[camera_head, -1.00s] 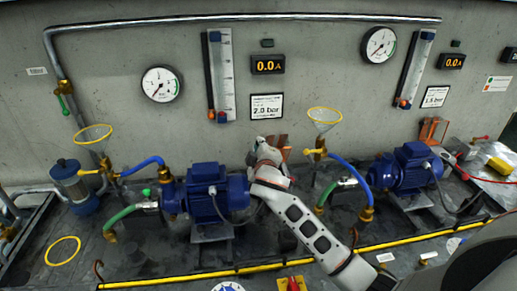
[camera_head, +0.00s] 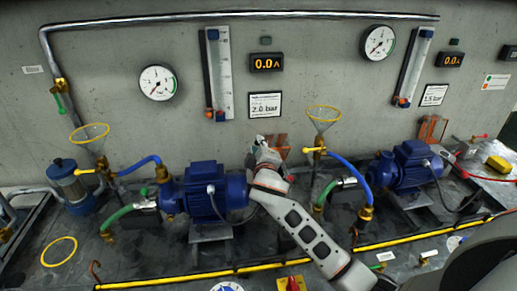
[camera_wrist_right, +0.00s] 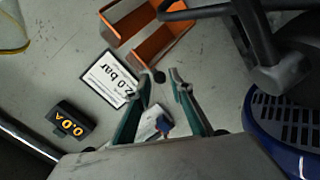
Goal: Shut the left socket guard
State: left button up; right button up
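The left socket guard (camera_head: 282,148) is an orange bracket low against the back wall, just behind the left blue pump motor. My right arm partly hides it in the head view. In the right wrist view, what looks like the same guard (camera_wrist_right: 150,32) shows orange inner faces and brown plates at the top. My right gripper (camera_head: 264,143) is beside the guard at the wall. In the right wrist view its two fingers (camera_wrist_right: 160,76) are apart with nothing held between them, and the guard lies beyond their tips, with a visible gap. My left gripper is not in view.
The left blue pump motor (camera_head: 217,192) stands close to my right gripper. A clear funnel with a yellow rim (camera_head: 324,114) and a blue hose (camera_head: 352,177) stand right of it. A second orange guard (camera_head: 432,130) is farther right. A 2.0 bar sign (camera_wrist_right: 108,79) is on the wall.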

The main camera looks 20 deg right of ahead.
jog(key=v, duration=1.2)
